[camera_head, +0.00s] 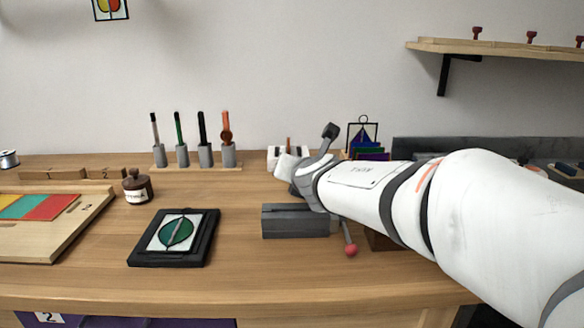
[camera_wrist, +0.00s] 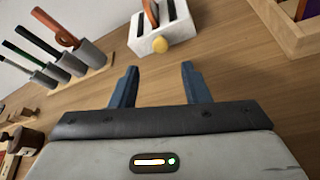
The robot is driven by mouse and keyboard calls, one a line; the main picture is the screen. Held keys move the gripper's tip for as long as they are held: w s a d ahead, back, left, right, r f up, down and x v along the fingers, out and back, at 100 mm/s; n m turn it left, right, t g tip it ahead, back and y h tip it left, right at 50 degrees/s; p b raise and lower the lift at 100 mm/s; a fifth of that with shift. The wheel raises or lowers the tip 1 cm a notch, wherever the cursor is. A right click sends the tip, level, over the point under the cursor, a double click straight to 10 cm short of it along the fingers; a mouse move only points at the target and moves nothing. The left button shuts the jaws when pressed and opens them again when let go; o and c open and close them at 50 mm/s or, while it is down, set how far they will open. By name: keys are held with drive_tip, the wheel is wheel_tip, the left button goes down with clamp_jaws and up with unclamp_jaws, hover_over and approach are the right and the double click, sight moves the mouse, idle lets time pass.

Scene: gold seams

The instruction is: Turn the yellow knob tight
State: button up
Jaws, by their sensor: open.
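The yellow knob (camera_wrist: 160,45) sits on the front face of a white block (camera_wrist: 181,27) in the wrist view. The block has dark slots, and an orange-handled tool (camera_wrist: 150,12) stands in one of them. My gripper (camera_wrist: 160,76) is open and empty, its two blue fingers pointing at the knob. The knob lies ahead of the fingertips, roughly midway between them and apart from both. In the head view the white block (camera_head: 273,154) shows behind my wrist, and the knob and fingers are hidden there.
A rack of tools in grey cups (camera_wrist: 72,60) stands left of the block in the wrist view. A wooden tray (camera_wrist: 285,30) is at right. In the head view, a grey box (camera_head: 285,222) and red-ended lever (camera_head: 350,250) lie below my arm. Bare wood surrounds the knob's near side.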

drive_tip(key=s+a+r+n+h+p, duration=0.1)
drive_tip(key=n+p, duration=0.1)
drive_tip(key=p, duration=0.2)
drive_tip(key=s+a+r+n+h+p, duration=0.1)
drive_tip(key=a+n+h+p, duration=0.1)
drive_tip(key=p, duration=0.2)
drive_tip(key=shift+s, duration=0.35)
drive_tip(key=shift+s+a+n+h+p, duration=0.2)
drive_tip(key=shift+s+n+h+p, duration=0.2)
drive_tip(key=shift+s+n+p, duration=0.3)
drive_tip(key=shift+w+f, duration=0.1)
drive_tip(key=shift+f, duration=0.05)
drive_tip(key=b+x, duration=0.3)
drive_tip(key=x, duration=0.9)
drive_tip(key=shift+d, duration=0.15)
clamp_jaws()
